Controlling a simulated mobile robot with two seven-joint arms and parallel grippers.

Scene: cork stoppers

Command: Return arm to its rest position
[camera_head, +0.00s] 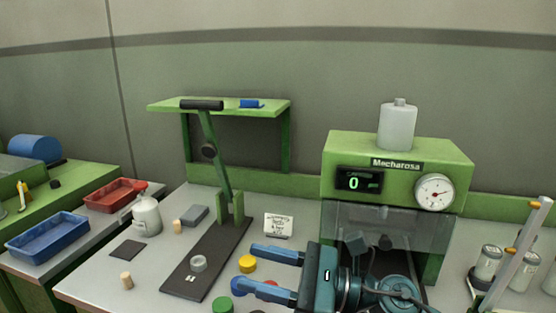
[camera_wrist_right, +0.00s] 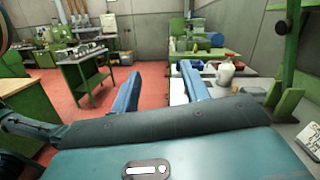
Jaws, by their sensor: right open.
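My right gripper (camera_head: 265,270) comes in from the lower right in the head view. Its two blue fingers point left over the table and stand apart with nothing between them. In the right wrist view the blue fingers (camera_wrist_right: 160,88) are also spread and empty. Two cork stoppers stand on the table left of the lever press (camera_head: 222,190): one cork (camera_head: 177,226) behind, and another cork (camera_head: 126,280) nearer the front edge. A grey ring-like piece (camera_head: 198,263) sits on the press's dark base. My left gripper does not show.
A green Mecharosa machine (camera_head: 340,150) with a display and dial stands right of the press. Yellow (camera_head: 247,263) and green (camera_head: 222,304) caps lie close to my right fingers. A white bottle (camera_head: 146,215), blue tray (camera_head: 47,237) and red tray (camera_head: 115,195) are at left.

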